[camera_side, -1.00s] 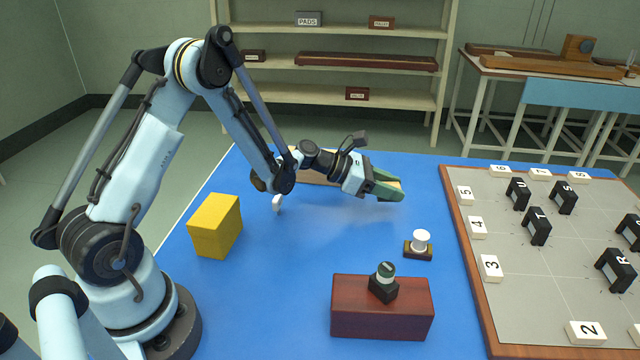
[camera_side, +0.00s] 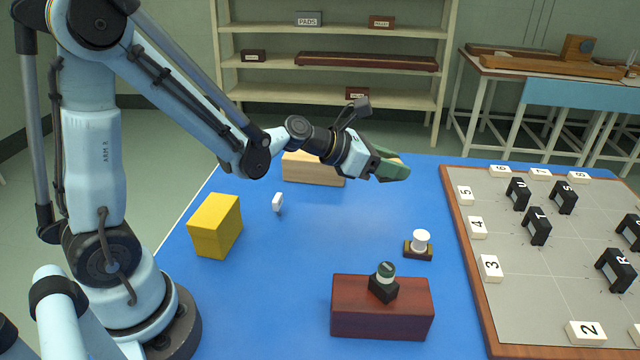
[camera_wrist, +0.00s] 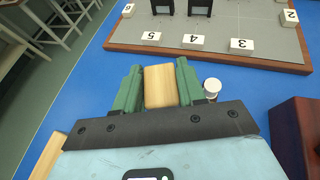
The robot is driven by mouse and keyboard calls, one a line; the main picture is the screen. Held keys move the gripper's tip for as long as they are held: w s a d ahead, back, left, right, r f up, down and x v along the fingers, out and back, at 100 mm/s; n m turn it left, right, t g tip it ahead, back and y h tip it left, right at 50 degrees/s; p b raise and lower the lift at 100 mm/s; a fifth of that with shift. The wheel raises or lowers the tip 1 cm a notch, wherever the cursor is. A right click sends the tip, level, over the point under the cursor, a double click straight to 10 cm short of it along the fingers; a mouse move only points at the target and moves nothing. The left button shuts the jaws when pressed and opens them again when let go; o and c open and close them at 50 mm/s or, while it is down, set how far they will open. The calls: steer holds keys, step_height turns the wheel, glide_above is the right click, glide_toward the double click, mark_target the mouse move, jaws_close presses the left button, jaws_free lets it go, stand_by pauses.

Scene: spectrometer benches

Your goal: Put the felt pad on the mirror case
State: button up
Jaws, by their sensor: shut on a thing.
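My gripper (camera_side: 392,167), with green jaws, is shut on a tan, wood-coloured block, held in the air above the far part of the blue mat. The block (camera_wrist: 160,87) shows between the jaws in the wrist view. I cannot tell for sure whether it is the felt pad. No thing is marked as the mirror case. Possible boxes are the dark red box (camera_side: 350,318) at the front, the pale wooden box (camera_side: 313,168) at the back, and the yellow box (camera_side: 215,228) at the left. My gripper is to the right of the pale box and above it.
A black stand with a green-and-white top (camera_side: 384,284) is on the dark red box. A white-capped piece (camera_side: 420,241) stands behind it, and a small white piece (camera_side: 278,202) is left of centre. A grey board (camera_side: 497,275) with numbered blocks fills the right. The mid-mat is clear.

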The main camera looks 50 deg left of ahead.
steer(key=s+a+r+n+t+y, duration=0.1)
steer(key=a+r+n+y, duration=0.15)
steer(key=a, duration=0.45)
steer(key=a+r+n+t+y, duration=0.1)
steer(key=a+r+n+y, duration=0.15)
steer(key=a, duration=0.45)
glide_above(315, 166)
steer(key=w+a, duration=0.2)
steer(key=shift+y, duration=0.3)
step_height(315, 166, down, 6)
steer(key=shift+f, duration=0.2)
steer(key=shift+a+f, duration=0.3)
steer(key=shift+a, duration=0.15)
steer(key=shift+f, duration=1.95)
steer(key=shift+f, duration=0.15)
steer(key=o, duration=1)
steer(key=shift+o, duration=0.2)
